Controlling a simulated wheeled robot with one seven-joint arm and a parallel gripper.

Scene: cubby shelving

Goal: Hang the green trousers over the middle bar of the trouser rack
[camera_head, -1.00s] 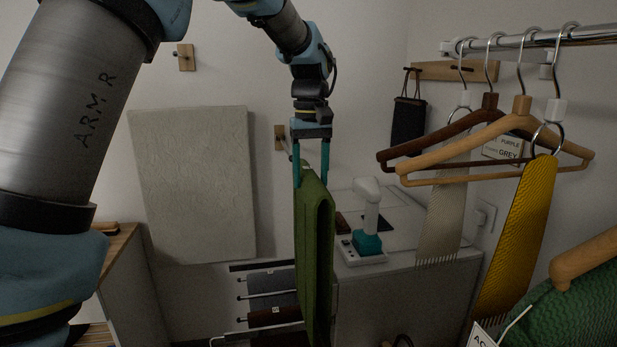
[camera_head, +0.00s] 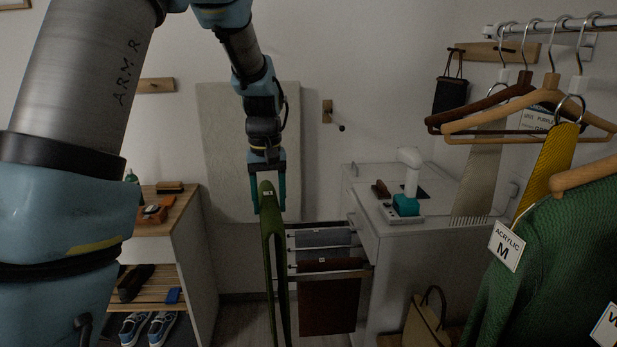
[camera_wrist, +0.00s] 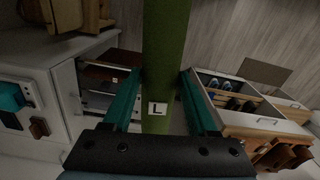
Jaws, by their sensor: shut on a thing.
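My gripper (camera_head: 268,207) is shut on the green trousers (camera_head: 269,228), near their folded top end. The trousers hang straight down, their two long parts slightly apart lower down. In the wrist view the green cloth (camera_wrist: 165,45) runs between my fingers, with a white "L" label (camera_wrist: 158,108). The trouser rack (camera_head: 364,272) is just right of the trousers in the head view, with several thin bars. Grey cloth (camera_head: 322,238) and dark brown cloth (camera_head: 328,305) hang on it. The green trousers appear apart from the bars; I cannot tell the depth between them.
A grey cabinet (camera_head: 415,265) with a teal and white device (camera_head: 407,190) stands right of the rack. Hangers (camera_head: 545,97) and a green jumper (camera_head: 560,240) crowd the right. A wooden-topped shelf unit (camera_head: 185,215) with blue shoes (camera_head: 160,328) stands left. Floor shows between them.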

